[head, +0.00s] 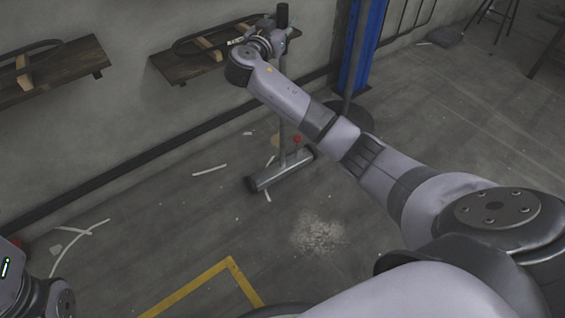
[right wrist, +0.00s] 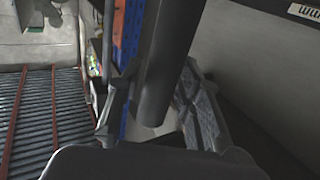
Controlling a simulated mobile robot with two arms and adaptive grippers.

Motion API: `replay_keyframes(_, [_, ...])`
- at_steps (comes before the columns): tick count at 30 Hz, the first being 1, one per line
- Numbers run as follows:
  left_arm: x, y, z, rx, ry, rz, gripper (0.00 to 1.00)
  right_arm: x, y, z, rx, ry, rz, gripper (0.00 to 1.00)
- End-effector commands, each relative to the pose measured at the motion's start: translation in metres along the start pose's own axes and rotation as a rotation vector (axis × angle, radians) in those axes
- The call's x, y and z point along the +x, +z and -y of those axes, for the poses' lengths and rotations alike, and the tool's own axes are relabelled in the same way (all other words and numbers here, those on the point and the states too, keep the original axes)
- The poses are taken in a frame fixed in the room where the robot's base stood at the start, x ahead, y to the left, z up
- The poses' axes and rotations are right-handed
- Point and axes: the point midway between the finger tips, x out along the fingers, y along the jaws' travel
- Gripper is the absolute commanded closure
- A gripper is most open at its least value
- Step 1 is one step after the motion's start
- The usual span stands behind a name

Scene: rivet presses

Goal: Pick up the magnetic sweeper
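The magnetic sweeper stands upright on the floor near the wall in the head view. It has a grey wheeled base (head: 280,172), a thin grey pole and a black grip (head: 282,14) at the top. My right gripper (head: 275,38) is at the top of the pole, just below the black grip, partly hidden by its own wrist. In the right wrist view the dark handle (right wrist: 168,62) runs between the two fingers of my right gripper (right wrist: 158,105). A gap shows between the left finger and the handle, so the fingers look open around it. My left gripper is not in view.
Two wooden wall shelves (head: 50,76) (head: 168,72) hang at the upper left, the second close behind my right gripper. A blue post (head: 362,48) stands right of the sweeper. Pale debris (head: 210,170) lies on the otherwise open floor, with a yellow marking (head: 190,287) in front.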

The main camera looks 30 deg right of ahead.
Motion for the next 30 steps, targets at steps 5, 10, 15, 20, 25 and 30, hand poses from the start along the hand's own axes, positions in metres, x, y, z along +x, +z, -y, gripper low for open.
replay_keyframes(5, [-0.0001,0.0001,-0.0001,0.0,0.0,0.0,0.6,-0.0002,0.0002,0.0001,0.0,0.0,0.0,0.81])
replay_keyframes(10, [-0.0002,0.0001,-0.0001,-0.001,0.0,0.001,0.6,-0.0002,0.0002,0.0001,0.0,0.0,0.0,0.93])
replay_keyframes(15, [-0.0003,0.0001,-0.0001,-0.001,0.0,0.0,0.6,-0.0002,0.0003,0.0,0.0,0.0,0.0,1.0])
replay_keyframes(20, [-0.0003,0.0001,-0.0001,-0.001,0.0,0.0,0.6,-0.0002,0.0003,0.0,0.0,0.0,0.0,1.0])
replay_keyframes(25, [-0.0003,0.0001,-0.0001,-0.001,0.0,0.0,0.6,-0.0002,0.0004,0.0,-0.001,0.0,0.0,1.0])
replay_keyframes(30, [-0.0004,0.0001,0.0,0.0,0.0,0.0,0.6,-0.0002,0.0004,0.0,-0.001,0.0,0.0,1.0])
